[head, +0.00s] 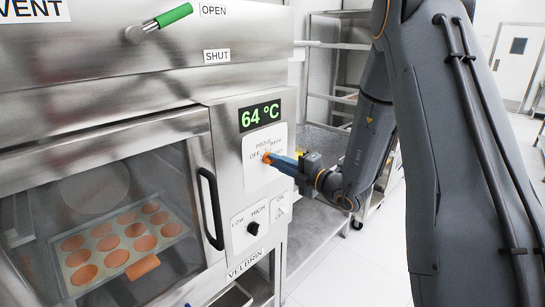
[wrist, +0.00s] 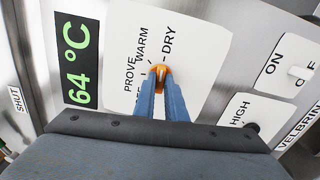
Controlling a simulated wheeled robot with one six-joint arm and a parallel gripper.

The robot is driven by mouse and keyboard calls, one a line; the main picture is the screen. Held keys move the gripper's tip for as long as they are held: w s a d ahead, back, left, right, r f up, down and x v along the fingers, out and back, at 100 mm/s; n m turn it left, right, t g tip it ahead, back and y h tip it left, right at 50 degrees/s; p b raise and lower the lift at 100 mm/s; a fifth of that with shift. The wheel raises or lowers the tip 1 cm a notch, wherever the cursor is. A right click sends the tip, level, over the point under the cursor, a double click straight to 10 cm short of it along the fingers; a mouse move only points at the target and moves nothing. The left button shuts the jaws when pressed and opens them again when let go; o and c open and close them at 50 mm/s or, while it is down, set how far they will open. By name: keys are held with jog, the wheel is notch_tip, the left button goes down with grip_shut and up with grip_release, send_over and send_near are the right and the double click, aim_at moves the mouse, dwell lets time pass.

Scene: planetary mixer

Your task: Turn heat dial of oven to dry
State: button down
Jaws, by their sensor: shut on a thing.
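The heat dial is a small orange knob (head: 266,157) on a white plate of the oven front, below the display reading 64 °C. In the wrist view the orange knob (wrist: 158,70) sits between the tips of my blue fingers. My gripper (head: 273,159) reaches in from the right and is shut on it; the gripper also shows in the wrist view (wrist: 160,82). The labels PROVE, WARM and DRY (wrist: 168,45) can be read around the dial, and another label is partly hidden by the fingers. I cannot tell which label the knob points at.
Below the dial is a LOW/HIGH black knob (head: 253,228), with an ON switch plate (head: 282,208) to its right. The oven door's black handle (head: 211,208) stands out at left. A green-gripped lever (head: 173,16) is above. A metal rack (head: 335,60) stands behind my arm.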

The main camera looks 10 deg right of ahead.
jog(key=shift+m+p, duration=0.35)
jog(key=shift+m, duration=0.15)
jog(key=c, duration=1.7)
grip_release()
jog(key=p+v, duration=0.1)
jog(key=v, duration=0.6)
jog(key=shift+p, duration=0.4)
